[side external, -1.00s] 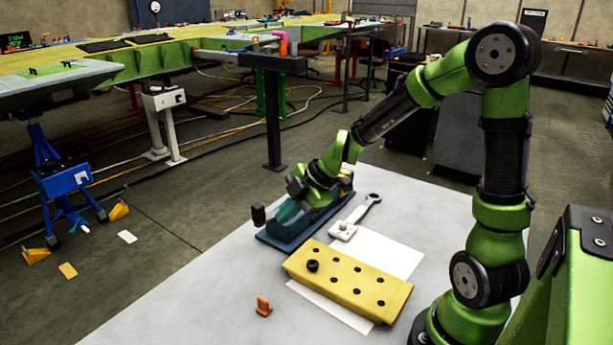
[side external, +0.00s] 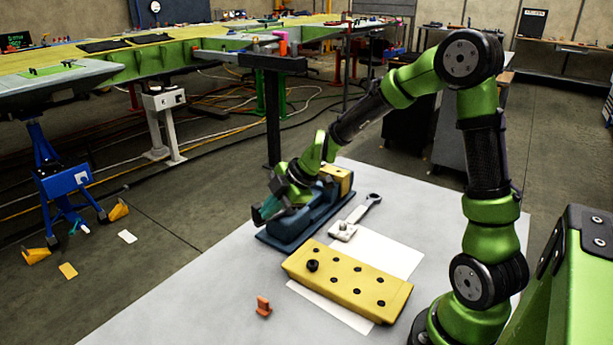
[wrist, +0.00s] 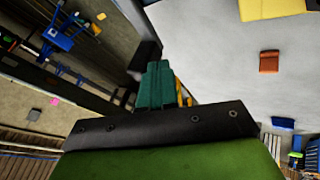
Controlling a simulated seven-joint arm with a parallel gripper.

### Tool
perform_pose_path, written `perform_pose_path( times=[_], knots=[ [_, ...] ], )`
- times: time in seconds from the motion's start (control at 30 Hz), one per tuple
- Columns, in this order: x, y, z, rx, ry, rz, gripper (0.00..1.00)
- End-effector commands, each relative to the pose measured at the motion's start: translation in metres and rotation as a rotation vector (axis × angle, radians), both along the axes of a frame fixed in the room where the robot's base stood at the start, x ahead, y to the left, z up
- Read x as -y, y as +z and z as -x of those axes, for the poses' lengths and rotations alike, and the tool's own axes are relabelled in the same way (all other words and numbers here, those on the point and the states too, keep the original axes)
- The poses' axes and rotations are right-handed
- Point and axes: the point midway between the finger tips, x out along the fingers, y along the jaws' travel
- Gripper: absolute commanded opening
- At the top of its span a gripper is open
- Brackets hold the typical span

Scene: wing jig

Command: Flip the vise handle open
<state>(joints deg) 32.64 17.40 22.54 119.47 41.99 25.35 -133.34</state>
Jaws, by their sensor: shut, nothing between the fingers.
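The blue vise (side external: 285,242) lies on the grey table, with a yellow part (side external: 341,177) at its far end. The dark handle grip (side external: 256,216) sticks up at the vise's left end. My gripper (side external: 264,208) has teal fingers, is shut and empty, and is right at the handle grip. Whether it touches the grip I cannot tell. In the wrist view the shut fingers (wrist: 156,82) point at a dark block (wrist: 147,54) that looks like the grip. My wrist hides part of the vise and the handle's lower part.
A yellow block with holes (side external: 345,283) lies in front of the vise on white paper (side external: 398,255). A wrench-like tool (side external: 368,203) lies right of the vise. A small orange part (side external: 263,307) stands near the front.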

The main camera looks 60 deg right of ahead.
Motion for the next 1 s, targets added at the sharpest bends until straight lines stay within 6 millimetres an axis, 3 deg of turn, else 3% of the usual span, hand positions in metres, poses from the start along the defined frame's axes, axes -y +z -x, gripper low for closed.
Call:
perform_pose_path(
  times=[0.27, 1.0],
  knots=[
    [-0.004, 0.0, -0.01, 0.001, -0.107, 0.001, 0.0],
    [0.001, 0.0, -0.059, 0.004, -0.639, 0.01, 0.0]
  ],
)
